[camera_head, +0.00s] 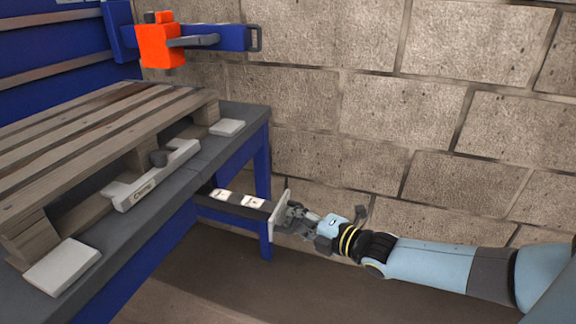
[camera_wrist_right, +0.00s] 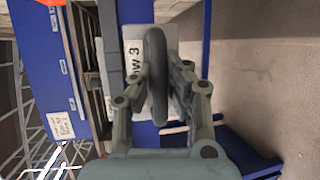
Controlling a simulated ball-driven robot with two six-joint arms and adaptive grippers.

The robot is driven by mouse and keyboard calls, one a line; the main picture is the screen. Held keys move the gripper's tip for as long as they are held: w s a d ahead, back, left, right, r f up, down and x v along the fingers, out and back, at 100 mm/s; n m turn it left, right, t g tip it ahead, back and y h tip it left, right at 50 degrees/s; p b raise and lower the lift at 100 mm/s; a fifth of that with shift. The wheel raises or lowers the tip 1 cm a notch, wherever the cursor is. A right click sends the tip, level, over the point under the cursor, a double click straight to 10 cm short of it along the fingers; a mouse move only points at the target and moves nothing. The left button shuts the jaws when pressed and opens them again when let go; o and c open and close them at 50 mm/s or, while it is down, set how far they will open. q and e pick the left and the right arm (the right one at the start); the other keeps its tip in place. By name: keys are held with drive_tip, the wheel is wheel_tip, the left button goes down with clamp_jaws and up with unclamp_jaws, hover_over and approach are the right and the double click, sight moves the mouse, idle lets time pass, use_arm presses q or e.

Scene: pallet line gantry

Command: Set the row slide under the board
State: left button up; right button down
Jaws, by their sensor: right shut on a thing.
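A dark bar with white labels (camera_head: 238,199), which looks like the row slide, sticks out at the right end of the blue-legged bench, below its top. Its pale end plate (camera_head: 279,213) reads "ow 3" in the wrist view (camera_wrist_right: 134,62), the first letter hidden. My right gripper (camera_head: 296,217) is at this plate. In the wrist view its fingers (camera_wrist_right: 160,100) are shut on a dark upright handle (camera_wrist_right: 156,75) in front of the plate. The slide's inner end is hidden under the bench. I cannot tell which piece is the board. My left gripper is out of view.
A slatted wooden pallet (camera_head: 90,130) lies on the grey bench top (camera_head: 190,180). A grey lettered bar with a dark knob (camera_head: 150,178) and pale plates (camera_head: 62,267) lie along the bench edge. An orange-and-blue fixture (camera_head: 160,45) is above. A block wall (camera_head: 400,110) stands behind.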

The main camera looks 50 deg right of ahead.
drive_tip(key=shift+s, duration=0.1)
drive_tip(key=c, duration=1.5)
unclamp_jaws()
drive_tip(key=shift+s+d, duration=0.15)
drive_tip(key=shift+c, duration=0.2)
drive_tip(key=shift+o, duration=1.3)
drive_tip(key=s+r, duration=0.2)
drive_tip(key=s, duration=0.9)
drive_tip(key=shift+s+r, duration=0.15)
drive_tip(key=shift+s, duration=0.2)
